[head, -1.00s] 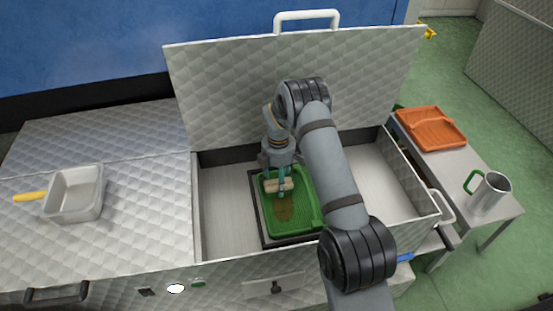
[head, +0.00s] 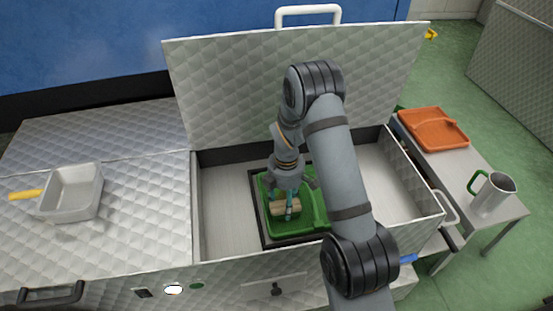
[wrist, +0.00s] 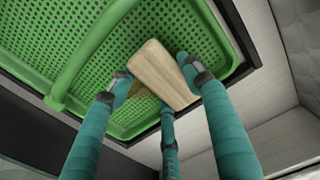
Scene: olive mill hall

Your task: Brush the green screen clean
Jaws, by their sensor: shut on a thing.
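The green screen (head: 310,210) lies in a dark frame inside the open steel box; the wrist view shows its perforated mesh (wrist: 165,35) and a raised green bar across it. My gripper (head: 288,205), with three teal fingers, is shut on a wooden brush block (wrist: 160,75) and holds it over the screen. The block also shows in the head view (head: 279,209). Its underside is hidden, so I cannot tell whether it touches the mesh. A small brownish patch (wrist: 138,93) shows beside the block in the wrist view.
The box's raised lid (head: 230,95) stands behind my arm, and its side walls enclose the screen. A white tub with a yellow handle (head: 72,193) sits left. An orange screen (head: 433,129) and a metal jug (head: 494,196) stand on the right table.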

